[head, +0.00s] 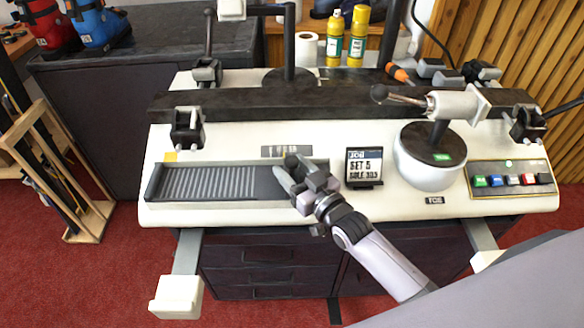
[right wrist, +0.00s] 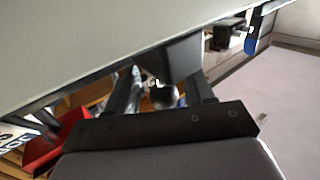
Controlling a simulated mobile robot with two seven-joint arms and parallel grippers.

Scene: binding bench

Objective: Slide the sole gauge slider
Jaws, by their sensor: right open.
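The sole gauge (head: 215,183) is a long shallow dark tray with a ridged scale, set along the front left of the white bench top. Its dark slider, with a round knob (head: 292,160), is at the right end of the track, partly hidden by my right gripper (head: 290,184). A job card (head: 364,166) reading "SET 5" stands right of the gauge. My left gripper is not in view.
A dark bar (head: 330,102) with clamps crosses the bench behind the gauge. A white round pedestal with a lever (head: 428,172) and a button panel (head: 512,179) stand to the right. Yellow bottles (head: 357,40) stand at the back. The scale left of the gripper is clear.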

